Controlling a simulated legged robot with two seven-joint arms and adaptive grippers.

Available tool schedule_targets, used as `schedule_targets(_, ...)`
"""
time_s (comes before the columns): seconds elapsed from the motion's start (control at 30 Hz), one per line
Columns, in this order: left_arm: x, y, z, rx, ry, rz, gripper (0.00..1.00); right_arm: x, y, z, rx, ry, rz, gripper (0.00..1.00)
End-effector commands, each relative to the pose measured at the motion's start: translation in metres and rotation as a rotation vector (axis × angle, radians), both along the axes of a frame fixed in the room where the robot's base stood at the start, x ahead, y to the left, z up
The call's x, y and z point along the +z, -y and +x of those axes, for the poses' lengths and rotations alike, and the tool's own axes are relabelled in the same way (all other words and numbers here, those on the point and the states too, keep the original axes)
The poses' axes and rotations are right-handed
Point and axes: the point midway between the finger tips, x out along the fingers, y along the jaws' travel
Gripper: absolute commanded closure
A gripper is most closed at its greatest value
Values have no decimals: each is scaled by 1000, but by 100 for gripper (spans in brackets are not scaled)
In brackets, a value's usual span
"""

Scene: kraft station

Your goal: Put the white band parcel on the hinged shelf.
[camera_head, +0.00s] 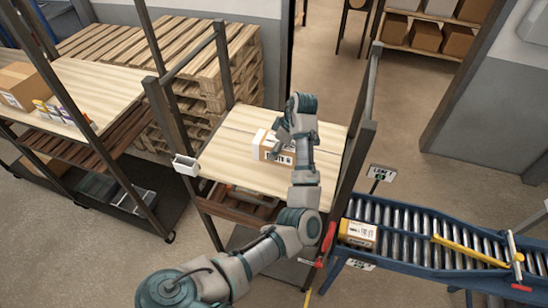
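A brown parcel with a white part on its left side and a printed label (271,155) sits on the light wooden shelf (245,181) of a dark-framed rack in the middle. My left arm comes in from the bottom left and bends over the shelf's right part. My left gripper (282,139) is at the parcel's upper right, pointing down toward it. The fingers are small and overlap the parcel, so I cannot tell whether they touch or grip it. The shelf's hinge is not clearly visible. My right gripper is not in view.
Rack posts (361,155) flank the shelf. A roller conveyor (410,232) at right carries another labelled parcel (358,233) beside a yellow bar (470,252). A small white bin (186,165) hangs at the shelf's left corner. Pallets (190,50) stand behind; a side table (90,85) is left.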

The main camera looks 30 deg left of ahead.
Motion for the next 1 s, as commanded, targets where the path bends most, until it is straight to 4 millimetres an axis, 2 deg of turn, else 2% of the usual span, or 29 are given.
schedule_targets(0.1,-22,1,-2,1,-1,4,92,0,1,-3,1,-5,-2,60)
schedule_targets(0.33,-52,-2,2,0,-4,1,92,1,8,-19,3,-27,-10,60)
schedule_targets(0.5,-76,-3,3,1,-4,0,92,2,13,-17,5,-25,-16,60)
schedule_targets(0.73,-78,-3,2,1,0,-3,92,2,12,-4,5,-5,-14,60)
schedule_targets(0.77,-79,-3,1,1,-1,-3,21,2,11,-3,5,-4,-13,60)
schedule_targets(0.83,-79,-2,1,1,-1,-2,3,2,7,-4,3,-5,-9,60)
schedule_targets(0.87,-79,-2,2,1,-1,-2,1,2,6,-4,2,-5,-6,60)
schedule_targets(1.0,-79,-1,2,0,-2,-2,1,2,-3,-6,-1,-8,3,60)
